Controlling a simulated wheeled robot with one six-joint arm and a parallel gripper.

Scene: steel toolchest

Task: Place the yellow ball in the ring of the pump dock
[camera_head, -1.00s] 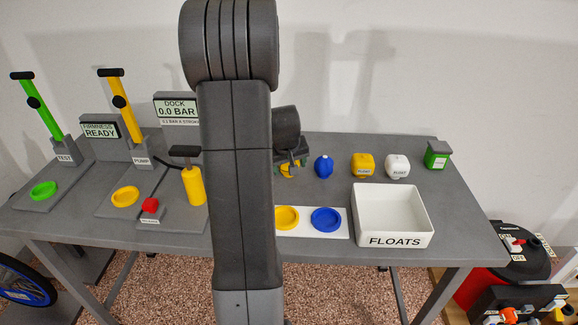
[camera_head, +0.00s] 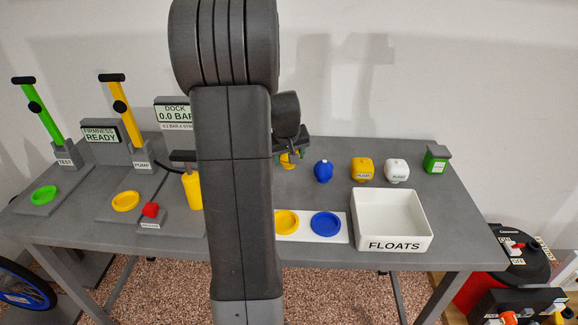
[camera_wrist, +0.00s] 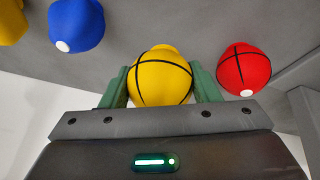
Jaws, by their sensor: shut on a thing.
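The yellow ball (camera_wrist: 160,80), marked with black lines, is between the green fingers of my gripper (camera_wrist: 161,85) in the wrist view. My gripper (camera_head: 290,155) is shut on the ball and holds it over the back middle of the table in the head view, where the ball (camera_head: 289,161) shows only in part. The pump dock's ring (camera_head: 125,201) is yellow, appears empty, and lies at the left of the table in front of the yellow pump lever (camera_head: 121,110). The dock display (camera_head: 174,113) reads 0.0 BAR, partly covered by my arm.
A blue ball (camera_head: 323,171) and a red ball (camera_wrist: 243,69) flank the held ball. A red button (camera_head: 150,210) and yellow cylinder (camera_head: 192,189) stand right of the ring. The test dock (camera_head: 44,195) is far left. The FLOATS box (camera_head: 394,245) is front right. My arm hides the middle.

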